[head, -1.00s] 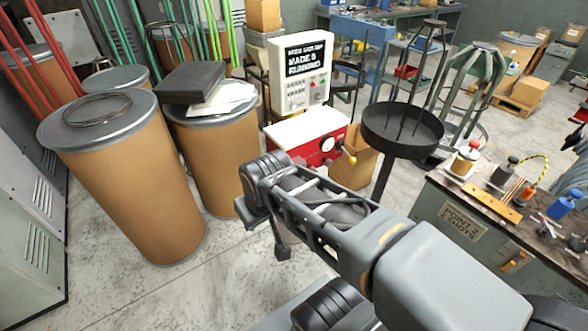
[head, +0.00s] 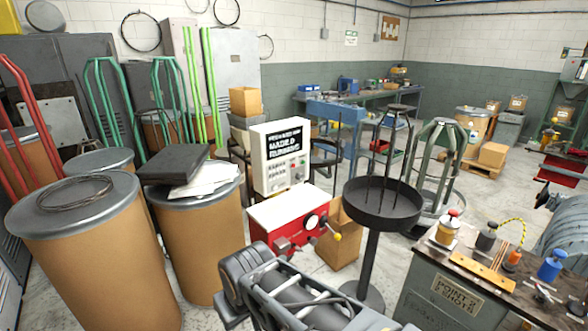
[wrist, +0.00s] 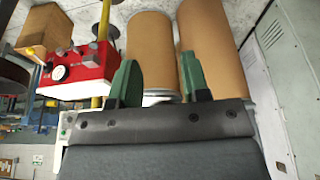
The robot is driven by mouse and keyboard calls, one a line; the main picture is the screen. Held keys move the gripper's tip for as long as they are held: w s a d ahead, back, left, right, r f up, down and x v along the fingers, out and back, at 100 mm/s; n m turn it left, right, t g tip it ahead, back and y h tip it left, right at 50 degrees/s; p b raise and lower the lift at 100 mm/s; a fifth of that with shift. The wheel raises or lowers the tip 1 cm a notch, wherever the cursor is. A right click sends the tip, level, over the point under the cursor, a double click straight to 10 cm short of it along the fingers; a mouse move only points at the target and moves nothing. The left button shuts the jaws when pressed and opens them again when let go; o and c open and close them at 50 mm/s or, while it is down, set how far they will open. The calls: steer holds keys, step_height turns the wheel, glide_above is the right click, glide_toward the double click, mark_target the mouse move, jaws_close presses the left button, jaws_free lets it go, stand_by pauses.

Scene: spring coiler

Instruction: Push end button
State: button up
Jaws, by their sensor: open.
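The white control box (head: 281,158) stands behind the red machine (head: 287,222). Its dark display (head: 284,142) has white text ending in "RUNNING". Below the display are rows of small dark buttons and a red button (head: 291,162) at the right; I cannot read which one is the end button. My gripper (wrist: 160,80) is open and empty, its two green fingers apart in the wrist view. The red machine also shows there at upper left, upside down. The gripper's body hides much of what lies below the machine. In the head view my fingertips are out of sight.
Large brown drums (head: 95,250) stand left of the machine, one with a dark case (head: 175,165) and papers on top. A black round tray stand (head: 383,203) and a cardboard box (head: 340,235) are at its right. A workbench (head: 450,285) is at lower right.

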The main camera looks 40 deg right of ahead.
jaws_close()
stand_by(0.5)
stand_by(1.4)
